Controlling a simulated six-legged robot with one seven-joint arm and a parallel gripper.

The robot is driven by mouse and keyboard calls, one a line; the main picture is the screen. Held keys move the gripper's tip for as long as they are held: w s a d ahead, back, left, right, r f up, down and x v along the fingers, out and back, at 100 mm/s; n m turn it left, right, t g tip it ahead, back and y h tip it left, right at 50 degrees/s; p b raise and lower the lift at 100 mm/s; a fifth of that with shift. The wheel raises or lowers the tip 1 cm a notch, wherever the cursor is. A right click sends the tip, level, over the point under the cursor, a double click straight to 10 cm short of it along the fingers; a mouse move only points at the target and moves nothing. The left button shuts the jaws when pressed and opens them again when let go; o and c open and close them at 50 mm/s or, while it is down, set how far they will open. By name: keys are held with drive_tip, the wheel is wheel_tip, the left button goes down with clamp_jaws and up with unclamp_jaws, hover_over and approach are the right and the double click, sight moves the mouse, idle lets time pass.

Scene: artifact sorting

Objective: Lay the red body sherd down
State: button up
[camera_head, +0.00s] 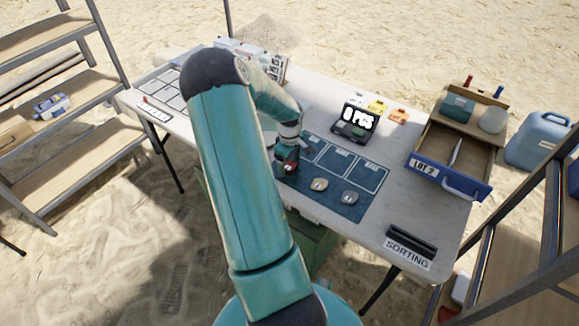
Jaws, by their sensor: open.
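My gripper (286,168) is open, low at the left end of the dark blue mat (338,208), partly hidden by my arm. A small red piece, seemingly the red body sherd (291,167), shows right at the gripper. I cannot tell whether it touches the mat or the jaws. A tan sherd (320,184) and a grey-brown sherd (350,197) lie on the mat to the right. Pale outlined boxes fill the mat's far part, and the boxes I can see look empty.
A wooden drawer unit (447,160) marked LOT 2 is open at the right. A SORTING sign (408,252) stands at the front right table corner.

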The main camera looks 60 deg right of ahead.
drive_tip(key=c, duration=1.1)
drive_tip(key=shift+o, duration=0.2)
